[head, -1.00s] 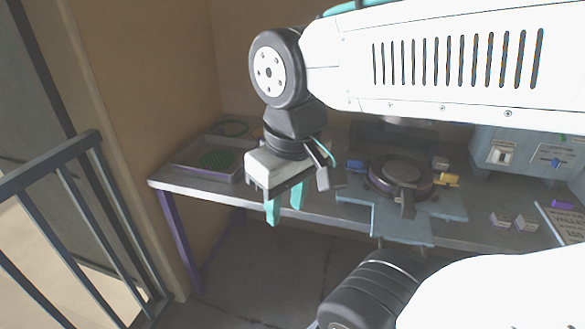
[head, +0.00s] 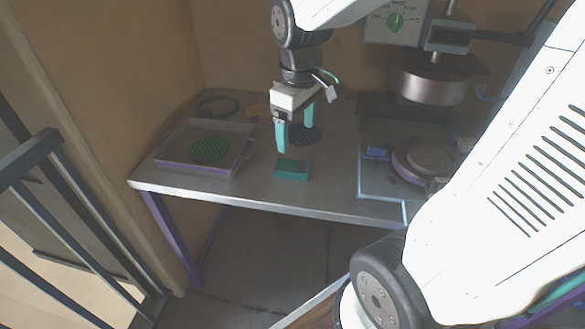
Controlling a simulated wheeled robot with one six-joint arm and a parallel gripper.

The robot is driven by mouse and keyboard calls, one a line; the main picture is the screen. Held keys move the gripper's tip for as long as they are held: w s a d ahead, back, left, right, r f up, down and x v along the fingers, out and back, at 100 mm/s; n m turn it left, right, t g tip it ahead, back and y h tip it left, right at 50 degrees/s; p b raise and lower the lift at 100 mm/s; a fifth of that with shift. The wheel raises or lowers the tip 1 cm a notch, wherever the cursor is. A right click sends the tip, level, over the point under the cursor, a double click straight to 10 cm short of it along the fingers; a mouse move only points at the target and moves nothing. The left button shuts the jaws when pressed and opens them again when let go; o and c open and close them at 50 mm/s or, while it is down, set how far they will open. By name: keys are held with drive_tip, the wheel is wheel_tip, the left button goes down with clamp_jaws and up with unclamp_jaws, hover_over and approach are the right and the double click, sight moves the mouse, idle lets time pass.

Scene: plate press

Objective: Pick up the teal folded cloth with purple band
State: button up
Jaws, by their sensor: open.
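The teal folded cloth with a purple band (head: 291,170) lies on the grey table near its front edge, left of the press. My gripper (head: 295,143) points down above and slightly behind the cloth in the picture. Its two teal fingers are apart with nothing between them. The cloth looks uncovered, and the fingers appear apart from it.
A shallow tray (head: 172,166) with a green patterned disc (head: 208,150) sits to the left. A dark blue disc (head: 304,134) lies behind my gripper. The press (head: 432,85) stands to the right, with a round plate (head: 425,158) below. Bare table (head: 335,180) lies right of the cloth.

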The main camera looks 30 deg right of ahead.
sight(292, 165)
drive_tip(key=w+d+f+n, duration=0.1)
drive_tip(key=w+d+f, duration=0.1)
drive_tip(key=w+f, duration=0.1)
drive_tip(key=w+d+f+n, duration=0.1)
drive_tip(key=w+d+f, duration=0.1)
drive_tip(key=w+f, duration=0.2)
drive_tip(key=w+d+f+n, duration=0.2)
drive_tip(key=w+d+f, duration=0.1)
drive_tip(key=w+f, duration=0.1)
drive_tip(key=shift+f+g, duration=0.3)
drive_tip(key=shift+f, duration=0.6)
drive_tip(key=f, duration=0.8)
drive_tip(key=shift+w+a+f, duration=0.2)
drive_tip(key=shift+w+a, duration=0.05)
drive_tip(key=shift+a, duration=0.05)
drive_tip(key=c, duration=1.1)
